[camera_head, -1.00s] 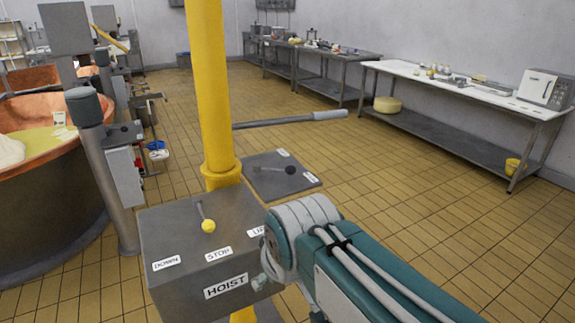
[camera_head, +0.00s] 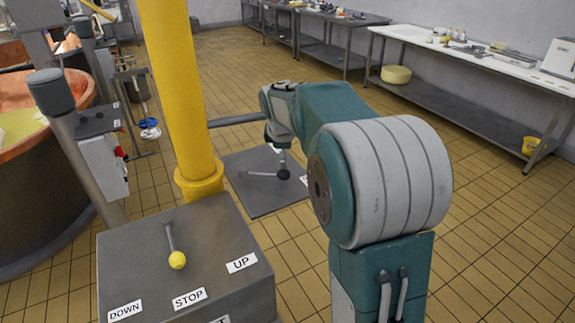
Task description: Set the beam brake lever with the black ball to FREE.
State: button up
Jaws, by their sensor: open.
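The brake lever is a thin grey rod (camera_head: 262,174) ending in a black ball (camera_head: 284,174). It lies over a flat grey plate (camera_head: 262,198) beyond the yellow post, its ball towards the right. White labels on the plate's right side are mostly hidden by my arm, and I cannot read them. My gripper (camera_head: 282,158) is small in view, pointing down just above the black ball. It is open. I cannot tell whether its fingers touch the ball.
A yellow post (camera_head: 180,90) stands left of the plate. In front is the hoist box (camera_head: 130,265) with a yellow-ball lever (camera_head: 177,260) and DOWN, STOP and UP labels. A grey bar (camera_head: 236,120) runs behind my gripper. A copper vat (camera_head: 45,190) is at left. Tiled floor on the right is clear.

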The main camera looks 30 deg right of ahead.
aim_at(283, 173)
jog(key=f, duration=0.1)
jog(key=w+f, duration=0.1)
jog(key=f, duration=0.1)
jog(key=a+f, duration=0.1)
jog(key=shift+w+f, duration=0.25)
jog(key=d+f, duration=0.1)
jog(key=w+d+f, duration=0.1)
jog(key=f, duration=0.1)
jog(key=w+f, duration=0.1)
jog(key=f, duration=0.1)
jog(key=shift+d, duration=0.4)
jog(key=shift+a, duration=0.65)
jog(key=c, duration=0.8)
grip_shut()
jog(key=shift+s+d+f, duration=0.1)
jog(key=shift+d, duration=0.15)
